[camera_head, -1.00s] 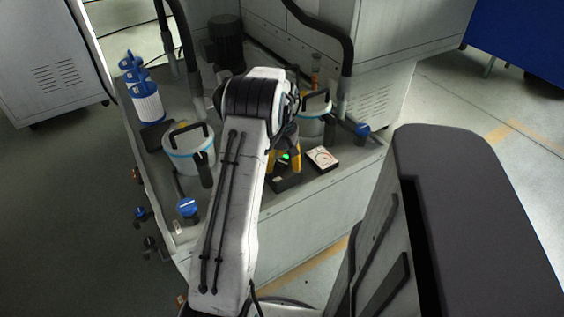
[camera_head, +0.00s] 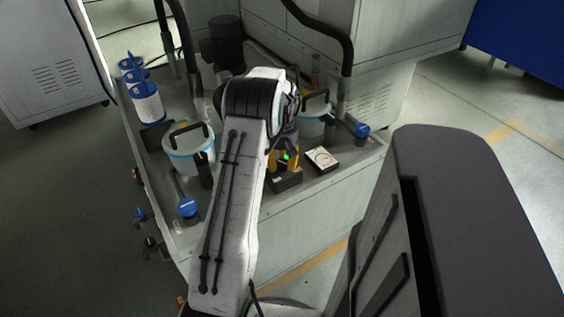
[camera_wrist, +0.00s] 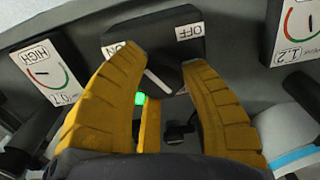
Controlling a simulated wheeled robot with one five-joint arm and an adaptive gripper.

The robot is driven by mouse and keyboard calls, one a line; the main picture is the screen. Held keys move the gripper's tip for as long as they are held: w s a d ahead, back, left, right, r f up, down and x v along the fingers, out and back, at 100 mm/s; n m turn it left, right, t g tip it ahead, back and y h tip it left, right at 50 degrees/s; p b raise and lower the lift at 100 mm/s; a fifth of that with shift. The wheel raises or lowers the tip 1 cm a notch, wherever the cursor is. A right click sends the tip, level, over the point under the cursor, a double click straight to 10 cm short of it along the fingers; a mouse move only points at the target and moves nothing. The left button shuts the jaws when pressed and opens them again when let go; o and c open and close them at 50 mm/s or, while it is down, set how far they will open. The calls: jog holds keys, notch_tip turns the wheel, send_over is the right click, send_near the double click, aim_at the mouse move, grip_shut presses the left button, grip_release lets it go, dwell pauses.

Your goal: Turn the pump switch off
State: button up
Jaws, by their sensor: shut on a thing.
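The pump switch is on a dark box with labels ON and OFF, upside down in the wrist view. Its dark knob (camera_wrist: 165,76) has a white pointer line slanting towards the ON side. A green lamp (camera_wrist: 140,99) is lit beside it. My gripper (camera_wrist: 160,66) has its yellow fingers on both sides of the knob and is shut on it. The fingers partly hide the knob and the ON label. In the head view the box (camera_head: 287,181) sits near the front edge of the bench, under my gripper (camera_head: 284,159).
A white gauge (camera_head: 321,158) lies right of the box. Lidded canisters (camera_head: 190,147) stand left and behind. A blue-handled valve (camera_head: 187,208) is at the front left and another (camera_head: 362,130) at the right. Black hoses rise behind.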

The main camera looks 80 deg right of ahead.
aim_at(282, 162)
jog(key=m+p, duration=0.1)
jog(key=m, duration=0.4)
jog(key=m+p, duration=0.1)
jog(key=m, duration=0.5)
jog(key=shift+f, duration=0.1)
jog(key=shift+m, duration=0.4)
dwell(0.3)
jog(key=o, duration=1.2)
jog(key=shift+r, duration=0.2)
notch_tip(282, 162, up, 12)
jog(key=shift+f, duration=0.15)
dwell(0.4)
